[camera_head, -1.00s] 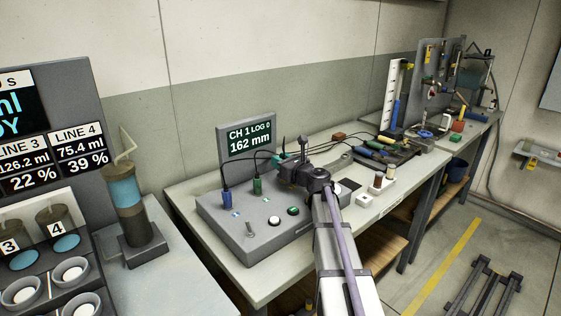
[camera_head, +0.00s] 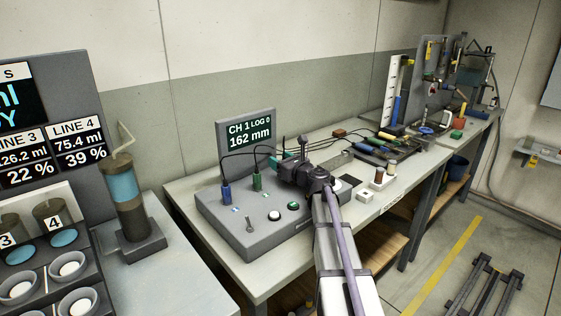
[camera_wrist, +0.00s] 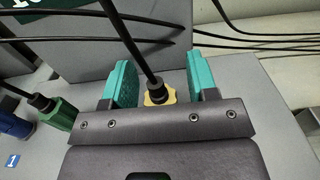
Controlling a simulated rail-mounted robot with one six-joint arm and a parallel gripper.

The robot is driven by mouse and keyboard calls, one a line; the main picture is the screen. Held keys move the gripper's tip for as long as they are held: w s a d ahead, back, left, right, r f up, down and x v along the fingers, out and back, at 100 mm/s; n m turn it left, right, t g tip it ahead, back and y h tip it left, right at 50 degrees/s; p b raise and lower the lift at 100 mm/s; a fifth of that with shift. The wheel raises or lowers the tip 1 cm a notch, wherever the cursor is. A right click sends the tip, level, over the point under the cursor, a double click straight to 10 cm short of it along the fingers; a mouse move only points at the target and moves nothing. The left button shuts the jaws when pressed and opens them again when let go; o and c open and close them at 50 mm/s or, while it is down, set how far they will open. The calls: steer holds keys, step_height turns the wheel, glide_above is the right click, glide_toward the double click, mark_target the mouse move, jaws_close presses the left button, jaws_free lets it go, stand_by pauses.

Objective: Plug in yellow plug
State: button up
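A yellow plug (camera_wrist: 160,96) with a black cable stands between my gripper's teal fingers in the wrist view. My gripper (camera_wrist: 163,80) is open, with a gap on either side of the plug. Its lower end is hidden behind the gripper body, so I cannot tell whether it is in a socket. In the head view my gripper (camera_head: 292,163) is over the far right part of the grey control box (camera_head: 262,232); the yellow plug is hidden there. A blue plug (camera_head: 226,193) and a green plug (camera_head: 257,183) stand upright in the box, left of my gripper.
A display (camera_head: 246,137) reading 162 mm stands behind the box. Black cables arch from the plugs close to my gripper. A cylinder (camera_head: 127,200) stands on a surface at left.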

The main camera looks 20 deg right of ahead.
steer(key=shift+o, duration=0.2)
step_height(320, 180, up, 10)
steer(key=p, duration=1)
